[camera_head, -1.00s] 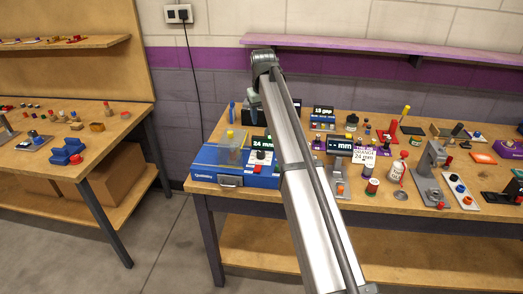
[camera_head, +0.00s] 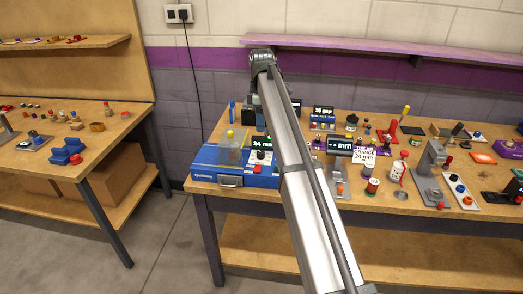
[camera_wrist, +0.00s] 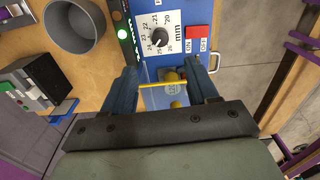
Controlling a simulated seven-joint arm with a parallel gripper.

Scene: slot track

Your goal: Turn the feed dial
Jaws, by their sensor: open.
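The feed dial (camera_wrist: 157,40) is a black round knob on a white scale plate marked with numbers in the 20s and "mm", on the blue machine (camera_head: 205,172). In the head view the dial (camera_head: 261,155) is small, below the machine's green-lettered "24 mm" display (camera_head: 258,142). My gripper (camera_wrist: 162,72) is open, its two blue fingers apart. In the wrist view the dial lies just beyond the fingertips, between their lines, and looks untouched. A yellow bar and yellow round parts (camera_wrist: 171,78) show between the fingers. In the head view my arm hides most of the gripper.
A red switch (camera_wrist: 196,31) marked ON and OFF sits beside the dial. A grey cup (camera_wrist: 73,25) stands on the bench to the left in the wrist view. A clear block with a yellow top (camera_head: 230,148) stands on the machine. Many small items crowd the bench's right side.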

